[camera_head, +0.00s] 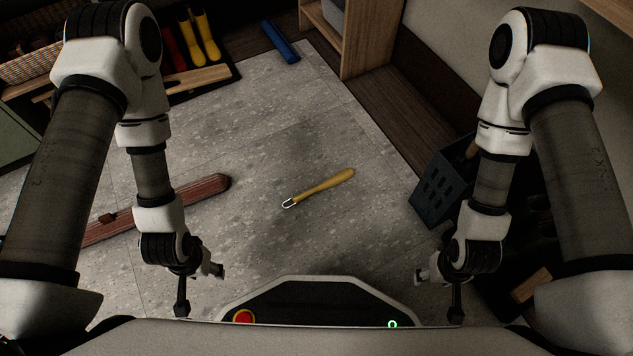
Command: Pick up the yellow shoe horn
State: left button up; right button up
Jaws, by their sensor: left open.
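The yellow shoe horn (323,186) lies on the grey speckled floor (270,130) in the middle of the view. It is a long yellow piece with a pale, metallic-looking loop at its lower left end. My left gripper (201,289) hangs to the lower left of it, open and empty, apart from it. My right gripper (437,290) hangs to the lower right, also apart from it. The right jaws show only in part, so I cannot tell their state.
A reddish-brown wooden piece (207,187) lies on the floor behind my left arm. A blue roll (281,43) lies at the back. A dark perforated basket (440,187) stands at the right. The floor around the shoe horn is clear.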

aim_at(346, 174)
jog(key=i+l+u, duration=0.1)
jog(key=l+u, duration=0.2)
jog(key=u, duration=0.15)
jog(key=l+u, duration=0.35)
jog(key=u, duration=0.15)
jog(key=i, duration=0.05)
